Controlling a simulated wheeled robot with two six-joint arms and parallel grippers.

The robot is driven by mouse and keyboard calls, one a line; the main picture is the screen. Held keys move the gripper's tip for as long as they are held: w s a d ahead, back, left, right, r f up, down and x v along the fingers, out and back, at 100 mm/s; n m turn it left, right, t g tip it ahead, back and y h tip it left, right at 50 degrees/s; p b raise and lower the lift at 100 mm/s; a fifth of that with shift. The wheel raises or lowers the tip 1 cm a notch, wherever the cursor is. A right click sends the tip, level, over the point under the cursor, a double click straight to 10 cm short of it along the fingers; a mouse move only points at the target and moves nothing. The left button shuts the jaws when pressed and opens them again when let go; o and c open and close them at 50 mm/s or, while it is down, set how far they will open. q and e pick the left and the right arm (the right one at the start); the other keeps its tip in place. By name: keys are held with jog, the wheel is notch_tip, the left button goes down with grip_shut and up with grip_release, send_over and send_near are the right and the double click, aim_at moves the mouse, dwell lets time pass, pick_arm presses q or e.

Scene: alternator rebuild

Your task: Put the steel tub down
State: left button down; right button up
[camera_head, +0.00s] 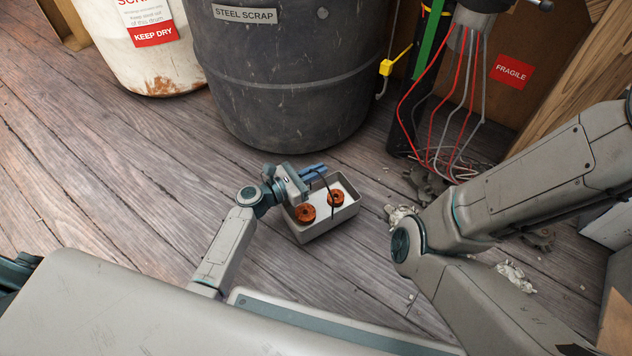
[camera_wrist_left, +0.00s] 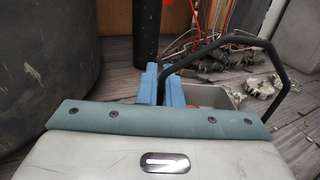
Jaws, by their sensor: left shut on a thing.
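The steel tub (camera_head: 322,226) is a small grey open box with two copper-coloured round parts (camera_head: 305,212) inside and a dark bail handle (camera_head: 332,198). It is at or just above the wooden floor in front of the dark drum; I cannot tell whether it touches. My left gripper (camera_head: 313,173) is over the tub's back left side, its blue fingers shut on the handle. In the left wrist view the black handle (camera_wrist_left: 275,52) arches right from the blue fingers (camera_wrist_left: 163,85), and part of the tub (camera_wrist_left: 226,98) shows beyond. My right gripper is out of view.
A dark steel scrap drum (camera_head: 290,80) and a white keep-dry drum (camera_head: 145,45) stand behind. Hanging red and grey wires (camera_head: 462,95) and metal scraps (camera_head: 515,277) are at the right. The plank floor (camera_head: 100,170) at left is clear.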

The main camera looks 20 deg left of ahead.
aim_at(321, 197)
pick_arm(q)
jog(key=shift+f+b, duration=1.6)
jog(key=shift+f, duration=0.15)
jog(key=shift+r, duration=0.1)
jog(key=c, duration=2)
grip_release()
jog(key=shift+f, duration=0.2)
jog(key=o, duration=0.4)
